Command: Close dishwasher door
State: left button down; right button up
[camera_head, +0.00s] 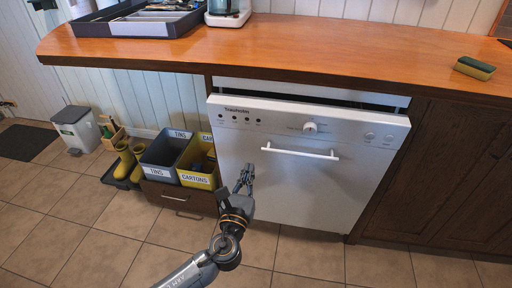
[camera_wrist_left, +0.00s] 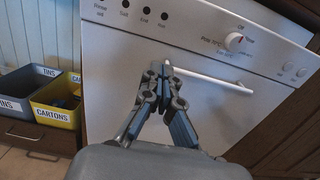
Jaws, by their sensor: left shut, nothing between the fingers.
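The white dishwasher door (camera_head: 290,190) is slightly ajar, tilted out at its top, with a dark gap (camera_head: 320,101) between its upper edge and the frame under the counter. The door has a bar handle (camera_head: 300,153) and a control panel with a knob (camera_head: 310,128). My left gripper (camera_head: 248,170) is in front of the door, left of and a little below the handle. In the left wrist view the gripper (camera_wrist_left: 162,72) is shut and empty, its tips overlapping the handle's left end (camera_wrist_left: 190,74); I cannot tell whether they touch. My right gripper is not in view.
The wooden counter (camera_head: 300,45) overhangs the door. A grey tins bin (camera_head: 160,168) and a yellow cartons bin (camera_head: 196,180) stand left of the door. Dark cabinets (camera_head: 440,180) are on the right. The tiled floor (camera_head: 310,260) in front is clear.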

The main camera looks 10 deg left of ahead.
pick_arm(q)
jog(key=b, duration=0.1)
send_near(260, 131)
jog(key=w, duration=0.4)
jog(key=w+b, duration=0.1)
jog(key=w, duration=0.1)
jog(key=shift+r, duration=0.3)
jog(key=shift+w+r, duration=0.1)
jog(key=shift+w, duration=0.4)
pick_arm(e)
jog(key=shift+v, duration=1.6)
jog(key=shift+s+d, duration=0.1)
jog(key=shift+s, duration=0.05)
